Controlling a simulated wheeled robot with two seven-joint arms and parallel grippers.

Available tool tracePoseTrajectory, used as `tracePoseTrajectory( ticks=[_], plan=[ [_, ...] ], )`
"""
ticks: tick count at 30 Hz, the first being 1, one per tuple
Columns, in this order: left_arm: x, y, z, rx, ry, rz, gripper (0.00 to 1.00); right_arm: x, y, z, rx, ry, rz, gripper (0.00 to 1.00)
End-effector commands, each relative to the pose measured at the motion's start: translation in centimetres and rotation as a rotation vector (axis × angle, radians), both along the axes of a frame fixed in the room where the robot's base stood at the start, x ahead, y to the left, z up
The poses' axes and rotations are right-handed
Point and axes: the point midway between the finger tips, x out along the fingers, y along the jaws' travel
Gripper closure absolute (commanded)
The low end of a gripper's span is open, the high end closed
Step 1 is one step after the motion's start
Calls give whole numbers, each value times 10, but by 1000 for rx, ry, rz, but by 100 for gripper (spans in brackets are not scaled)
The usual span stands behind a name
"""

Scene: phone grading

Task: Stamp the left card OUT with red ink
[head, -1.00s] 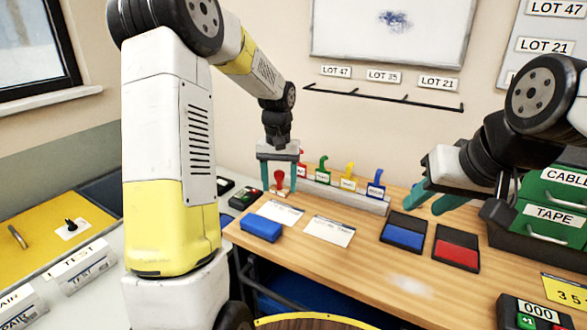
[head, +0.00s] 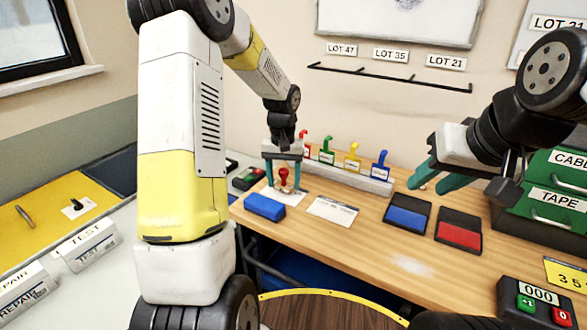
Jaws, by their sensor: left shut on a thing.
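My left gripper (head: 283,182) is shut on a stamp (head: 283,176) with a red knob handle and holds it upright over the left card (head: 270,193). I cannot tell whether the stamp's base touches the card. The stamp and fingers hide part of the card. The right card (head: 333,210) lies beside it on the wooden bench. The red ink pad (head: 458,235) lies open further right, next to the blue ink pad (head: 407,217). My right gripper (head: 433,180) is open and empty above the bench's right back part.
A blue block (head: 264,207) lies just in front of the left card. A rack (head: 350,176) with several coloured hooked handles stands behind the cards. Green drawers (head: 556,200) stand at the right, and a counter box (head: 540,303) is at front right. The bench's front middle is clear.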

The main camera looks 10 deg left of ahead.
Motion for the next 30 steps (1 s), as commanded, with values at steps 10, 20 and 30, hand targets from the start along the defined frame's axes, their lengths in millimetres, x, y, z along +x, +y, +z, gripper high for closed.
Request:
tracePoseTrajectory(
  ticks=[10,20,30],
  plan=[
    [0,0,0,0,0,0,66,0,0,0,0,0,0,64],
    [0,0,-1,0,0,0,66,0,0,0,0,0,0,64],
    [0,0,-5,0,0,0,66,0,0,0,0,0,0,64]
  ],
)
